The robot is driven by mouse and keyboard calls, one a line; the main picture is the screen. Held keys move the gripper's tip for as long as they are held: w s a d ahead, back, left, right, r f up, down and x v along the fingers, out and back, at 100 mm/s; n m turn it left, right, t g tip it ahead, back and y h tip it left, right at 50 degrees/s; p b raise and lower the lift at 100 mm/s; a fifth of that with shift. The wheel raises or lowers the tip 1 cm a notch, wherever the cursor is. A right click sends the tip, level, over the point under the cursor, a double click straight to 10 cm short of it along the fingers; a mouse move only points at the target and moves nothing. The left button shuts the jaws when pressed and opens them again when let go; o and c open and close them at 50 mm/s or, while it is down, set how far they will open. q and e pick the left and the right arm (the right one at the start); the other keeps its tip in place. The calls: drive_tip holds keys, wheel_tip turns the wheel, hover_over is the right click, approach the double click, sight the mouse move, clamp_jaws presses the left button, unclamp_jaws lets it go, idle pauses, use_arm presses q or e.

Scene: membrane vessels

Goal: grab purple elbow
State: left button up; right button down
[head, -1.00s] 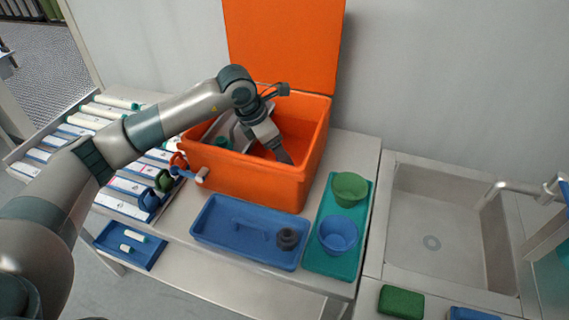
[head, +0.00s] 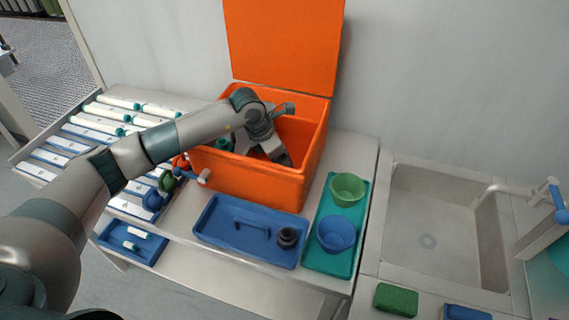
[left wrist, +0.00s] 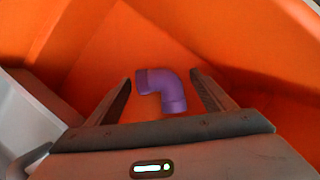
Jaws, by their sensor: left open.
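The purple elbow (left wrist: 163,88) lies on the floor of the orange bin, seen in the left wrist view. It is a short bent pipe piece, and it appears between my left gripper's two fingers (left wrist: 163,92), beyond the fingertips or level with them; I cannot tell which. My left gripper is open and empty. In the head view my left gripper (head: 282,160) reaches down inside the orange bin (head: 250,182), and the elbow is hidden there by the bin and my arm. My right gripper is not in view.
The bin's orange lid (head: 283,45) stands open behind it. In front are a blue tray (head: 215,225) with a dark round part (head: 287,238) and a teal tray (head: 325,262) with green (head: 348,188) and blue cups (head: 336,234). Valves with coloured handles (head: 168,182) stand at the bin's left.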

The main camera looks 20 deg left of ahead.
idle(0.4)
use_arm(q)
drive_tip(key=c, duration=1.1)
